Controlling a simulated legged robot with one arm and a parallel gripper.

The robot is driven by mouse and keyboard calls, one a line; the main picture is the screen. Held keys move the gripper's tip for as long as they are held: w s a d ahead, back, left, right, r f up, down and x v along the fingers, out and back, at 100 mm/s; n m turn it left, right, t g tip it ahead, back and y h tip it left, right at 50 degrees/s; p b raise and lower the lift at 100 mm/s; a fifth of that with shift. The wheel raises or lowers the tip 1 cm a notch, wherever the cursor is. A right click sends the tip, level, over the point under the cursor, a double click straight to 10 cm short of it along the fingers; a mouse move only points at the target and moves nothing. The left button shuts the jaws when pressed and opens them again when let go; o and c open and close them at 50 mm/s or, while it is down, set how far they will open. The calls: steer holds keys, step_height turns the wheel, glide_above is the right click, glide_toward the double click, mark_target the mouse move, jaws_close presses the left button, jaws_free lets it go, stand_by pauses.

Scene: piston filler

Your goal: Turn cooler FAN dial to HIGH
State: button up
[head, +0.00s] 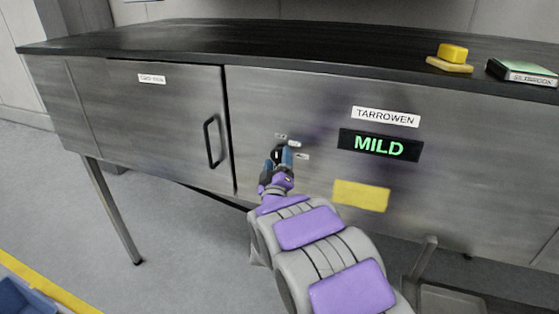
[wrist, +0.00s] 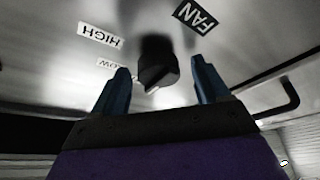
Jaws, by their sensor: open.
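The FAN dial (wrist: 157,72) is a black knob on the steel front panel, seen upside down in the wrist view. A pale mark on it faces the lower part of that picture. Around it are the black FAN label (wrist: 195,17), the white HIGH label (wrist: 101,36) and a LOW label (wrist: 118,65), partly hidden by a finger. My gripper (wrist: 162,75) is open, with one blue finger on each side of the dial; I cannot tell whether they touch it. In the head view my gripper (head: 281,155) largely covers the dial. The display (head: 380,145) reads MILD in green.
A door with a black handle (head: 211,141) is left of the dial. A TARROWEN label (head: 386,116) and a blank yellow plate (head: 361,195) are to the right. A yellow block (head: 453,53) and a logbook (head: 523,72) lie on the dark top (head: 250,45).

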steer(key=shift+a, duration=0.1)
steer(key=shift+c, duration=0.5)
steer(key=c, duration=0.9)
steer(key=shift+f, duration=0.1)
steer(key=shift+c, duration=0.2)
